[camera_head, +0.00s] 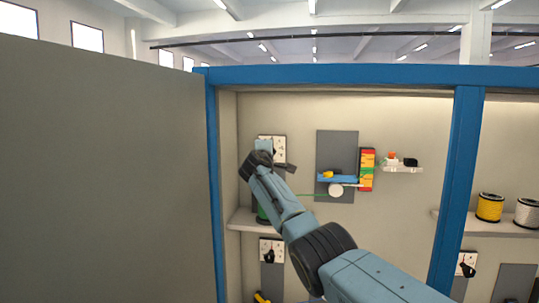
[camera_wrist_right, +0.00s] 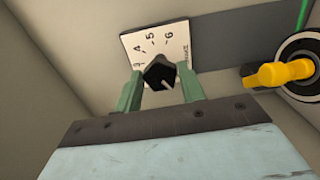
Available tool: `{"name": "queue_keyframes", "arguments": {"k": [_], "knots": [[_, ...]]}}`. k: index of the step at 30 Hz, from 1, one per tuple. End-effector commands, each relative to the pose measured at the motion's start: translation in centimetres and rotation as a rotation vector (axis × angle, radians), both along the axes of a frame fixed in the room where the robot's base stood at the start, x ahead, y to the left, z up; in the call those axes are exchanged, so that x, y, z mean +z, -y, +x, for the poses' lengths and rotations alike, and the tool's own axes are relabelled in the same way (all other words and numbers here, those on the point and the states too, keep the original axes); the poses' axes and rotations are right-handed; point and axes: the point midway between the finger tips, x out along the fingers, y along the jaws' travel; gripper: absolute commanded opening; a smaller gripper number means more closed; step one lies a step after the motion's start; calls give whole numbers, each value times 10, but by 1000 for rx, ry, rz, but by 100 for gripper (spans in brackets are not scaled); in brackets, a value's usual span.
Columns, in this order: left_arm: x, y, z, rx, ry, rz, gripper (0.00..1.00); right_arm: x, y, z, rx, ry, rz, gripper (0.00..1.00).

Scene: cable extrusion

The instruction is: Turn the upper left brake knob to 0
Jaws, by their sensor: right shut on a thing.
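The upper left brake knob (camera_wrist_right: 155,75) is black and faceted, with a pale line on its face toward the lower right in the wrist view. It sits on a white dial plate (camera_wrist_right: 177,45) whose readable numbers include 4, 5 and 6; the 0 is hidden or unreadable. The plate also shows in the head view (camera_head: 279,145), partly behind my right wrist. My right gripper (camera_wrist_right: 161,77) has its green fingers on either side of the knob, shut on it. The knob is hidden in the head view. My left gripper is in neither view.
A lower left dial plate (camera_head: 278,245) and a lower right one (camera_head: 468,260) carry similar black knobs. A grey panel with a blue bracket (camera_head: 338,178) and a red-yellow-green strip (camera_head: 367,169) stands right of my gripper. Blue posts (camera_head: 456,180) frame the cabinet. A yellow part (camera_wrist_right: 278,74) shows nearby.

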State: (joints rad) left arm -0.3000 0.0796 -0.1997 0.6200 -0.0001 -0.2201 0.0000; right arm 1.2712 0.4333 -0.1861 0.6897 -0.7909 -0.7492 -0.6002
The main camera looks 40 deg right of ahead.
Motion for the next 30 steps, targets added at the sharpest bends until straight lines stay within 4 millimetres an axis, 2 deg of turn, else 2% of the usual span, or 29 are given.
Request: {"name": "queue_keyframes", "arguments": {"k": [8, 9, 12, 13, 23, 30], "knots": [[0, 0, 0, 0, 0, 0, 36, 0, 0, 0, 0, -2, -3, 17], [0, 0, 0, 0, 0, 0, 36, 0, 0, 0, 0, -2, -3, 45], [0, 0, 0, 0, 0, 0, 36, 0, 0, 0, 0, -2, -1, 58], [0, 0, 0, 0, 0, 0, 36, 0, 0, 0, 0, -2, -1, 60], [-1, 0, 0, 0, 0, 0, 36, 0, -1, -1, -1, 1, -1, 60], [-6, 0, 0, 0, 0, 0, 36, -1, -12, -9, 0, 3, -2, 60]]}}
